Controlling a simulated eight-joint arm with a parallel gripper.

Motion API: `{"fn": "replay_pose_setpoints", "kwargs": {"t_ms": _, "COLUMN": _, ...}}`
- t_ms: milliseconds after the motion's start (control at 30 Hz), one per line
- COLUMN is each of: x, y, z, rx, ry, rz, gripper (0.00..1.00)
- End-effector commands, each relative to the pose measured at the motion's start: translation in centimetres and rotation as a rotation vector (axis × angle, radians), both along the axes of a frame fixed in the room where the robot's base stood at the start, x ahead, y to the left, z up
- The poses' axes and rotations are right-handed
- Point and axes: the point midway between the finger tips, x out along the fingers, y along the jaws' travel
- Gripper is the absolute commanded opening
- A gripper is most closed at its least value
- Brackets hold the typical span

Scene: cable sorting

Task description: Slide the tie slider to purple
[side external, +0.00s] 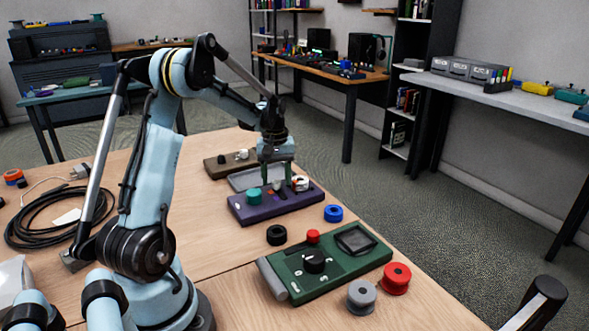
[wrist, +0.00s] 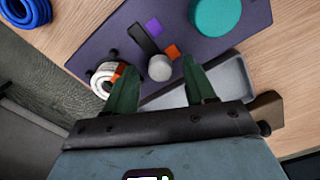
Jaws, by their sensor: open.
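The purple board (side external: 262,208) lies on the table beneath my gripper (side external: 278,178); it also shows in the wrist view (wrist: 95,40). On it, the tie slider appears as a round grey knob (wrist: 160,68) at the near end of a dark straight slot (wrist: 142,38). An orange square (wrist: 172,51) lies beside the knob's end, and a purple square (wrist: 153,27) lies farther along the slot. My gripper's green fingers (wrist: 160,90) are open, one on each side of the knob in the picture, with nothing held. Contact with the knob cannot be told.
A teal knob (wrist: 215,15) and a white spool with orange (wrist: 104,80) stand on the board. A grey tray (wrist: 225,80) lies beside it. A blue ring (side external: 333,213), black ring (side external: 276,235) and green board (side external: 330,268) are nearby.

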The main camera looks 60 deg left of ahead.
Motion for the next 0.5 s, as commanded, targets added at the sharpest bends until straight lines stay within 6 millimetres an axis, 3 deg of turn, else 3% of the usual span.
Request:
{"fn": "replay_pose_setpoints", "kwargs": {"t_ms": 367, "x": 0.00, "y": -0.01, "z": -0.67, "rx": 0.000, "ry": 0.000, "rz": 0.000, "gripper": 0.55}}
{"fn": "replay_pose_setpoints", "kwargs": {"t_ms": 500, "x": 0.00, "y": 0.00, "z": -0.66, "rx": 0.000, "ry": 0.000, "rz": 0.000, "gripper": 0.36}}
